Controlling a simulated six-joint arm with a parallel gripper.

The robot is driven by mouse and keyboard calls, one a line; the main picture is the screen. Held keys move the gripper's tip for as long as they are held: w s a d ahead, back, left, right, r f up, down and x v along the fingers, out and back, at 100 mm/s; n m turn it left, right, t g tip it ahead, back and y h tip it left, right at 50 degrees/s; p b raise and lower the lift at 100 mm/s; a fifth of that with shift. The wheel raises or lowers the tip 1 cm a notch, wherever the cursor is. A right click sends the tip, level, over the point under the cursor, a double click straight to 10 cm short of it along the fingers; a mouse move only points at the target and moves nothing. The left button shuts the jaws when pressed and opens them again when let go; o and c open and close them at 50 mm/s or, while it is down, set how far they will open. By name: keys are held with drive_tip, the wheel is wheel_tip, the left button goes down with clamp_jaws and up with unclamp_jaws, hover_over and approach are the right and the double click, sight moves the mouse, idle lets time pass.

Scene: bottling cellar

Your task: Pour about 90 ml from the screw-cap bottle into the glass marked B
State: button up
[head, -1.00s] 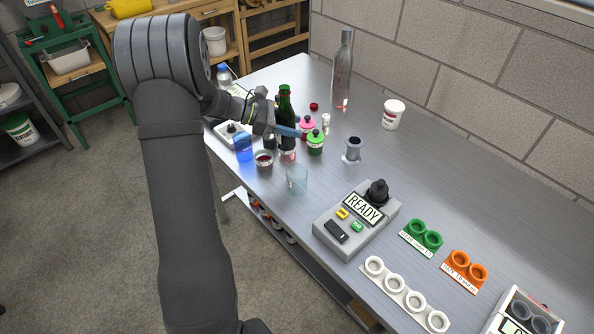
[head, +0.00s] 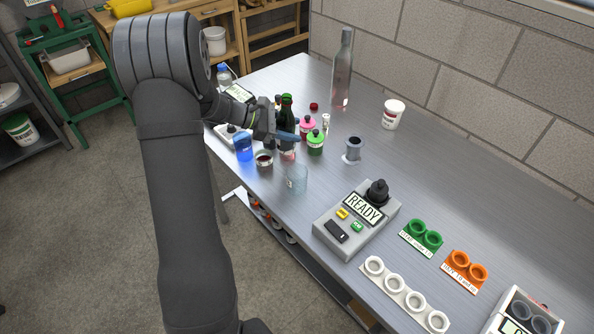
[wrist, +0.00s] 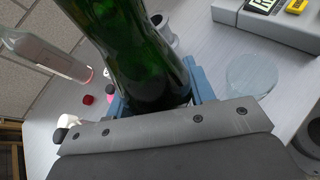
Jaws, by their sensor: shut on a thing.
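The green bottle (head: 287,107) is between the fingers of my gripper (head: 286,134), which is shut on it. In the wrist view the bottle (wrist: 130,50) fills the middle, held between the blue fingers; its mouth is out of view. In the head view it looks near upright, its lower part mostly hidden by the gripper. A clear glass (head: 297,178) stands on the bench in front of the gripper, apart from the bottle; it also shows in the wrist view (wrist: 252,76). I cannot read a letter on it. A red cap (head: 314,106) lies on the bench.
A tall clear bottle (head: 342,75) stands behind. A grey READY device (head: 330,232) is at right.

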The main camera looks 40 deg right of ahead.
sight(288, 110)
drive_tip(key=m+t, duration=0.1)
drive_tip(key=m, duration=0.1)
drive_tip(key=m+t+h, duration=0.1)
drive_tip(key=shift+w+f+t, duration=0.1)
drive_tip(key=shift+f+t, duration=0.15)
drive_tip(key=shift+t, duration=0.05)
drive_tip(key=shift+w+d+f+m+t, duration=0.15)
drive_tip(key=shift+w+f+m+t, duration=0.2)
drive_tip(key=shift+m, duration=0.35)
drive_tip(key=shift+m+t+h, duration=0.55)
drive_tip(key=shift+m+h, duration=0.05)
drive_tip(key=r, duration=0.4)
drive_tip(key=w+r, duration=0.1)
drive_tip(key=r, duration=0.1)
drive_tip(key=shift+d, duration=0.25)
drive_tip(key=shift+w+d+r+m+t, duration=0.1)
drive_tip(key=shift+w+r+m+t, duration=0.15)
drive_tip(key=shift+r, duration=0.25)
drive_tip(key=shift+w+d+r+m+t, duration=0.1)
drive_tip(key=shift+r+m+t, duration=0.15)
drive_tip(key=shift+r, duration=0.25)
drive_tip(key=shift+w+m+t+h, duration=0.2)
drive_tip(key=shift+m+t+h, duration=0.1)
drive_tip(key=shift+m+h, duration=0.25)
drive_tip(key=shift+s+f+m, duration=0.15)
drive_tip(key=shift+f+m, duration=0.3)
drive_tip(key=shift+f, duration=0.05)
drive_tip(key=shift+f+h, duration=0.15)
drive_tip(key=shift+h, duration=0.1)
